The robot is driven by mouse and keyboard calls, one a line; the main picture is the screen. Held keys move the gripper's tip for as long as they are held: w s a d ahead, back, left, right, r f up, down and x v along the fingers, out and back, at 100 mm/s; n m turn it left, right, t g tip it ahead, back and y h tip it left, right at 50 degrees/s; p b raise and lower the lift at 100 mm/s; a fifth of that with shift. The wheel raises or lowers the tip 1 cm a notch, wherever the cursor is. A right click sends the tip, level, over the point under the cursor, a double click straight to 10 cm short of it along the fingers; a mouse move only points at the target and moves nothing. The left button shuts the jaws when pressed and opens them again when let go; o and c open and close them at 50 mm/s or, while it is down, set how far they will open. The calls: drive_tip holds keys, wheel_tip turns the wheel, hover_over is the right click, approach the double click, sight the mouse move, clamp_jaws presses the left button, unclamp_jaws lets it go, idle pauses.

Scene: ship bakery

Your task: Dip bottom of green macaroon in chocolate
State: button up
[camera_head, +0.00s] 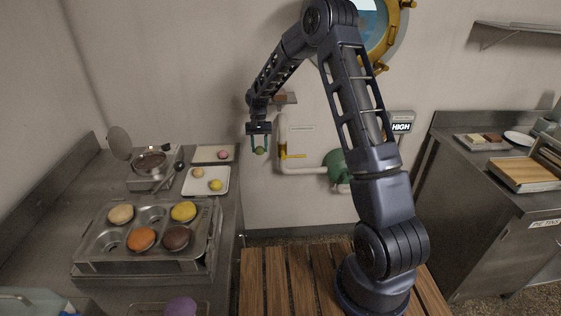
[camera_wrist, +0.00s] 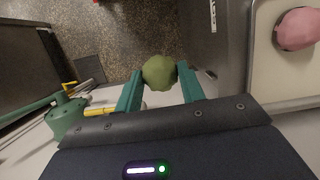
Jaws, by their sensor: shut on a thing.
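My gripper (camera_head: 260,147) is shut on the green macaroon (camera_head: 260,151) and holds it in the air, right of the left counter's edge. In the wrist view the green macaroon (camera_wrist: 159,72) sits between the teal fingertips of my gripper (camera_wrist: 160,84), with floor far below it. A round metal pot (camera_head: 150,163) with dark brown contents, which look like chocolate, stands on the left counter near the wall. Its round lid is raised behind it. The pot is left of my gripper and apart from it. The macaroon's underside cannot be made out.
A muffin tin (camera_head: 152,248) with several coloured macaroons stands on the left counter. Two white trays hold small macaroons; the back one (camera_head: 203,154) has a pink one. A ladle (camera_head: 179,167) lies beside the pot. A yellow-handled pipe (camera_head: 283,150) and green valve (camera_head: 336,165) are on the wall.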

drive_tip(key=w+a+r, duration=0.4)
drive_tip(key=a+r, duration=1.2)
drive_tip(key=a, duration=0.2)
drive_tip(key=s+a, duration=0.9)
drive_tip(key=a, duration=0.3)
drive_tip(key=s+a, duration=0.9)
drive_tip(key=a, duration=0.3)
drive_tip(key=shift+d+f, duration=0.15)
drive_tip(key=shift+f, duration=4.3)
drive_tip(key=shift+f, duration=0.55)
drive_tip(key=shift+r, duration=0.25)
drive_tip(key=shift+r, duration=1.5)
drive_tip(key=shift+r, duration=0.1)
